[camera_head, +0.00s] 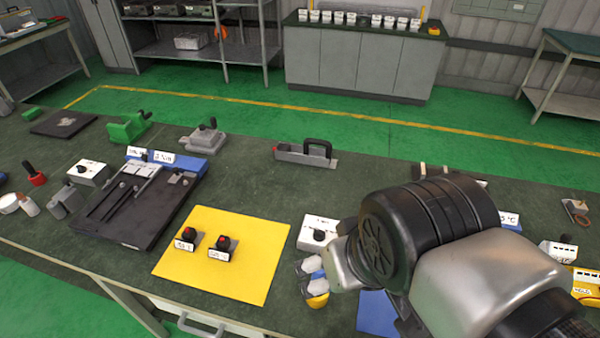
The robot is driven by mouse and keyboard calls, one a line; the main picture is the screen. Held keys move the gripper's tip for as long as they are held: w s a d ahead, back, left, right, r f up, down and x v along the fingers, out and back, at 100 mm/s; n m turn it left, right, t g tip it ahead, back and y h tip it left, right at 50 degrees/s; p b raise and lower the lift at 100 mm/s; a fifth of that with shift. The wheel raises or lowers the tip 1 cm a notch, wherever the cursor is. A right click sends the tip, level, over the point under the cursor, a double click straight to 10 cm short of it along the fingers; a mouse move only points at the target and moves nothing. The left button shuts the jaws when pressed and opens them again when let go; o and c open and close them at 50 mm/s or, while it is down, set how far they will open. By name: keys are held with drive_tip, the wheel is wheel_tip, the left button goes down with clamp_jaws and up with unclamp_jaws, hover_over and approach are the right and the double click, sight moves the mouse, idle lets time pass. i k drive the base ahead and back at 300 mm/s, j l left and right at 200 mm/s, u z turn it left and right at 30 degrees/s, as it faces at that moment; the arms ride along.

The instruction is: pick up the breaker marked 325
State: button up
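Two small black devices with red tops and white labels stand upright on a yellow mat (255,235) on the green workbench. The left device (187,238) and the right device (222,248) stand side by side. Their labels are too small to read, so I cannot tell which, if either, is marked 325. My arm comes in from the lower right, with its large dark joint to the right of the mat. My gripper's fingers are hidden by the arm, and I cannot see them near either device.
A black fixture board (110,228) lies left of the mat. A white box with a dark knob (314,235) and small blue, white and yellow items (317,284) stand close to my arm. A grey tool (305,156) lies behind. Bare bench lies behind the mat.

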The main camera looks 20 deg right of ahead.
sight(224, 250)
drive_tip(key=z, duration=0.3)
drive_tip(key=j+z, duration=0.9)
drive_tip(key=k+j+z, duration=0.1)
drive_tip(key=j+z, duration=0.35)
drive_tip(key=k+j+z, duration=0.15)
drive_tip(key=j+z, duration=0.25)
drive_tip(key=j, duration=0.55)
drive_tip(key=k+z, duration=0.05)
